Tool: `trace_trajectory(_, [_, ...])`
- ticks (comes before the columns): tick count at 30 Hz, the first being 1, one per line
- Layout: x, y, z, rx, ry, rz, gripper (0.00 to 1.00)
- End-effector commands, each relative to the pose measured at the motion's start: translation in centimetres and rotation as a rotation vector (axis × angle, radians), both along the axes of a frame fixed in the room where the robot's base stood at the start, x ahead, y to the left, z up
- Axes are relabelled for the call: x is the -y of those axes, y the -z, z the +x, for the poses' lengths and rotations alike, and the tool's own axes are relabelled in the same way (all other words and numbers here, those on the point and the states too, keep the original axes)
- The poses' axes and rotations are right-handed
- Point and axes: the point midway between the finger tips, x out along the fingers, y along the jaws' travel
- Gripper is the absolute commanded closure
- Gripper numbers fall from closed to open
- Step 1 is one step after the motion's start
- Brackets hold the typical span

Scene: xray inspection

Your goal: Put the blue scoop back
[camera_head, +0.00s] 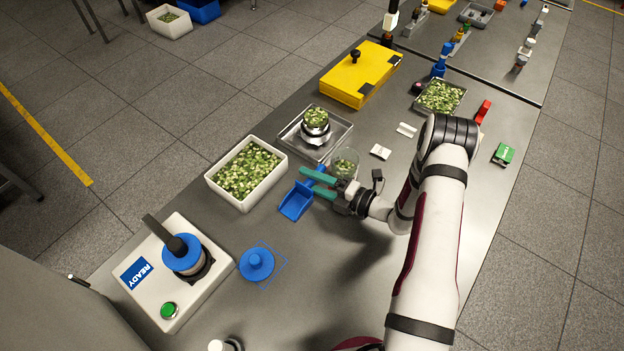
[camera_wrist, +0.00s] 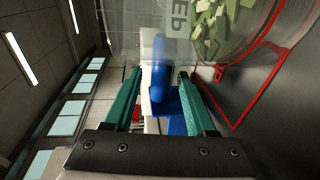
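The blue scoop (camera_head: 297,201) is low over or on the grey table, with its pan toward the lower left and its handle toward the upper right. Its blue handle also shows in the wrist view (camera_wrist: 161,85), between my fingers. My gripper (camera_head: 304,178) has two green fingers that reach left across the handle. In the wrist view (camera_wrist: 160,80) the fingers are apart, with a gap visible on each side of the handle. Whether the pan touches the table is unclear.
A clear beaker of green pieces (camera_head: 345,164) stands close behind my gripper. A white bin (camera_head: 212,180) is left of the scoop. A metal tray (camera_head: 342,142) bears a round sample holder. A blue knobbed lid (camera_head: 257,264) and a READY machine (camera_head: 150,296) are nearer.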

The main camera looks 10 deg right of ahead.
Motion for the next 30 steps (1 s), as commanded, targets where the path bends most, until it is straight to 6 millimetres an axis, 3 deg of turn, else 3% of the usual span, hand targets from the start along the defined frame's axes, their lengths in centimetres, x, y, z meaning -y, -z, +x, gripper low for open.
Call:
trace_trajectory(8, [0.5,-0.3,-0.3,0.000,0.002,0.000,0.44])
trace_trajectory(18, [6.6,-1.6,-5.4,0.001,0.006,-0.001,0.44])
trace_trajectory(24, [8.8,-2.1,-7.4,0.002,0.001,-0.001,0.44])
trace_trajectory(27, [8.0,-3.8,-7.7,0.056,-0.081,-0.063,0.44])
trace_trajectory(30, [4.2,-8.7,-9.1,0.252,-0.350,-0.261,0.44])
